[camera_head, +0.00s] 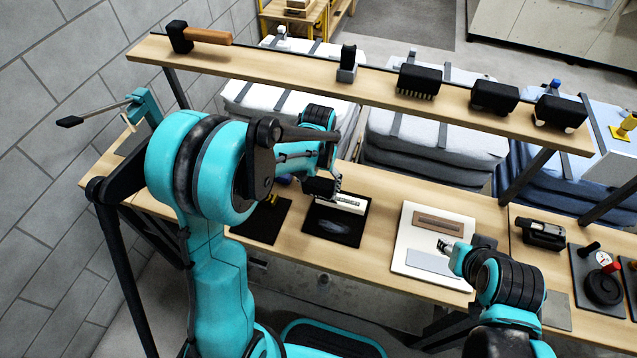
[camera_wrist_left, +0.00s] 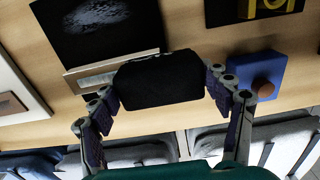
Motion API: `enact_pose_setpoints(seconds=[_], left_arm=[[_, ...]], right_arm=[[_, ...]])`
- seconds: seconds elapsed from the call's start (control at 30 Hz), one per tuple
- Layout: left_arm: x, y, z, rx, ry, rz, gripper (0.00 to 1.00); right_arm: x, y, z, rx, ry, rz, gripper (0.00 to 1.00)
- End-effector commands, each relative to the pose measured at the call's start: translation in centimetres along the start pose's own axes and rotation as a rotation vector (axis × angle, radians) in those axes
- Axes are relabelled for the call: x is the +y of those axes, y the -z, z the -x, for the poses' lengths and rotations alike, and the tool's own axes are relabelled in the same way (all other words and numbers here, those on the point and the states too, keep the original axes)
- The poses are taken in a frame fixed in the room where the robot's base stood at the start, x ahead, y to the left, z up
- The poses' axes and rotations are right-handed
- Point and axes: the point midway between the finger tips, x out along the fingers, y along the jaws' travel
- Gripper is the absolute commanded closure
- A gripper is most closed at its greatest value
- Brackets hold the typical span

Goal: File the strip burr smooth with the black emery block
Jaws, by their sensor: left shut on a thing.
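My left gripper (camera_head: 324,187) is low over the back of the workbench, beside the middle black mat. In the left wrist view its fingers (camera_wrist_left: 163,82) are closed on both sides of a black block (camera_wrist_left: 160,78), which looks like the emery block. A pale, narrow strip (camera_head: 350,203) lies along the back edge of the black mat (camera_head: 332,227). In the left wrist view the block covers one end of the strip (camera_wrist_left: 92,80); contact between them cannot be told. My right gripper (camera_head: 446,247) is over the white board, its finger opening unclear.
The white board (camera_head: 408,232) carries a brown strip (camera_head: 438,222) and a grey plate (camera_head: 430,262). A blue block with a brown knob (camera_wrist_left: 256,76) stands close beside my left gripper. A raised shelf (camera_head: 300,66) with a hammer (camera_head: 200,36) and several black tools runs behind the bench.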

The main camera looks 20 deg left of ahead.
Motion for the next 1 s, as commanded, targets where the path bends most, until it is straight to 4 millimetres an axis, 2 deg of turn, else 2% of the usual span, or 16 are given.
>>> enact_pose_setpoints(seconds=[0.2,1.0], left_arm=[[0.00,0.00,-0.79,0.000,0.000,0.000,0.56],[0.09,-0.02,-0.74,0.000,0.000,0.000,0.56]], right_arm=[[0.00,-0.40,-0.56,0.000,0.000,0.000,0.60],[0.00,-0.45,-0.62,0.000,0.000,0.000,0.60]])
